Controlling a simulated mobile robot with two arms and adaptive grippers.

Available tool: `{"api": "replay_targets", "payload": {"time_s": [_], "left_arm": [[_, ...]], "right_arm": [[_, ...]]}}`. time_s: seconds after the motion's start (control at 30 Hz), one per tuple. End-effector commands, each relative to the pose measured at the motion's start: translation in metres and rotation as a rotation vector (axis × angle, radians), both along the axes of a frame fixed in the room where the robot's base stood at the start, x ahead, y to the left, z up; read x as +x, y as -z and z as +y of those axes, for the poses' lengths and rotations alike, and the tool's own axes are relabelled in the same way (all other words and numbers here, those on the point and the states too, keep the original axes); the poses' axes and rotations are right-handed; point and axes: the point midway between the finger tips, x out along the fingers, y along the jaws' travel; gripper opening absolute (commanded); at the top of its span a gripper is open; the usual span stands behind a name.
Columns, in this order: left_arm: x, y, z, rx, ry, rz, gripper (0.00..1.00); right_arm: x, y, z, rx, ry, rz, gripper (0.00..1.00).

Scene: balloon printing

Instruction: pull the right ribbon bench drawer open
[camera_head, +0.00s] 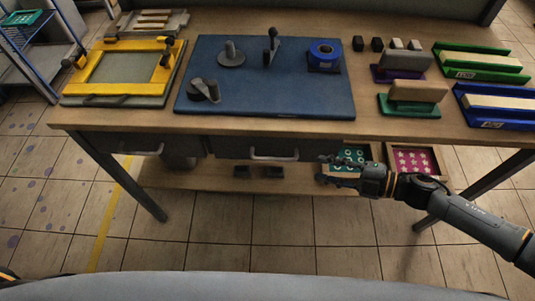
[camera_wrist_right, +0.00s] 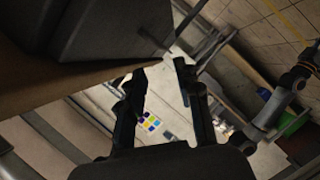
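The right bench drawer (camera_head: 228,148) is a dark box under the front edge of the workbench. It looks closed, with a pale bar handle (camera_head: 273,156) on its front. My right gripper (camera_head: 326,171) is to the right of the handle and apart from it, with its fingers pointing left. In the right wrist view the two fingers (camera_wrist_right: 163,100) are spread with nothing between them. A dark box-like part (camera_wrist_right: 115,28), probably the drawer, is at the upper left there. My left gripper is not in view.
The workbench top (camera_head: 390,128) overhangs the drawer. Another drawer (camera_head: 112,145) is at the left. Teal (camera_head: 351,146) and pink (camera_head: 414,149) trays show below the bench top on the right. A lower shelf (camera_head: 210,181) runs beneath. The tiled floor in front is clear.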

Motion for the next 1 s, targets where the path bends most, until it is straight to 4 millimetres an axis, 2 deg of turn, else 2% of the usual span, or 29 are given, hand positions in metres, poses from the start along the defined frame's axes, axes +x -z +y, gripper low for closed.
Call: {"api": "replay_targets", "payload": {"time_s": [0.1, 0.27, 0.53, 0.7, 0.83, 1.0], "left_arm": [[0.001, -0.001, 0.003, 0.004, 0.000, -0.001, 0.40], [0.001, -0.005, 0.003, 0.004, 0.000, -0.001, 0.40], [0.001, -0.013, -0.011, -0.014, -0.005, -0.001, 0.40], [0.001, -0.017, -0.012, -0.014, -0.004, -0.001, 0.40], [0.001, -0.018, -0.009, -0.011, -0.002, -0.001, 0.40], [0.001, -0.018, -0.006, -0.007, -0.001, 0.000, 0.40]], "right_arm": [[-0.006, -0.004, 0.004, -0.003, -0.029, -0.008, 0.34], [0.001, -0.002, 0.021, -0.001, -0.030, -0.009, 0.34], [0.019, 0.010, 0.075, 0.000, -0.030, -0.008, 0.34], [0.029, 0.018, 0.104, -0.001, -0.029, -0.007, 0.34], [0.034, 0.022, 0.119, -0.002, -0.029, -0.008, 0.34], [0.038, 0.025, 0.128, -0.004, -0.028, -0.008, 0.34]]}}
